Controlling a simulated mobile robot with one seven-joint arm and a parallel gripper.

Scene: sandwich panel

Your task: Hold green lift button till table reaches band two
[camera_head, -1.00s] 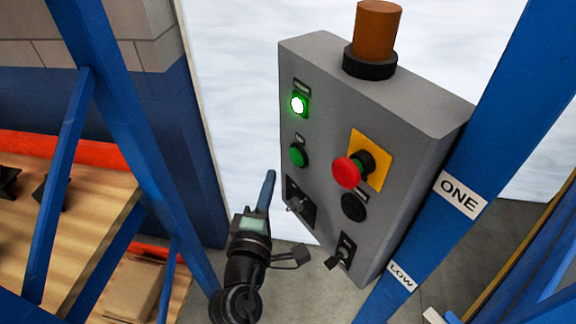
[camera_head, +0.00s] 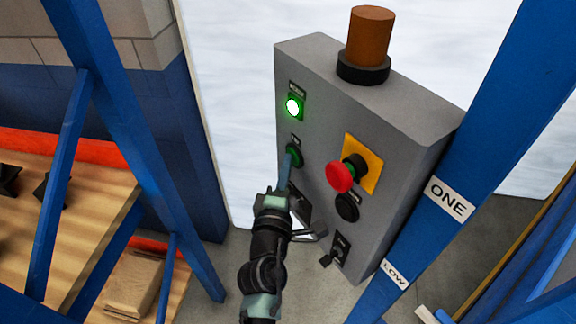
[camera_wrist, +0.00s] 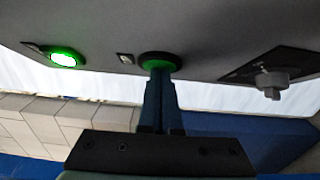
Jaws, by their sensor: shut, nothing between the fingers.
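The grey control panel (camera_head: 395,130) carries the green lift button (camera_head: 294,154), below a lit green lamp (camera_head: 292,107). My gripper (camera_head: 286,164) is shut and empty, its fingertips at the green button and covering part of it. In the wrist view the closed fingers (camera_wrist: 158,78) meet the dark round rim of the button (camera_wrist: 160,60); they appear to touch it. Whether it is pressed in cannot be told. A blue post bears the labels ONE (camera_head: 449,200) and LOW (camera_head: 395,278). No table and no band two mark can be made out.
A red mushroom button (camera_head: 340,177) on a yellow plate sticks out right of my gripper, with a black button (camera_head: 347,207) below it. A selector switch (camera_wrist: 271,82) shows in the wrist view. An orange beacon (camera_head: 369,38) tops the panel. A wooden shelf (camera_head: 60,220) stands left.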

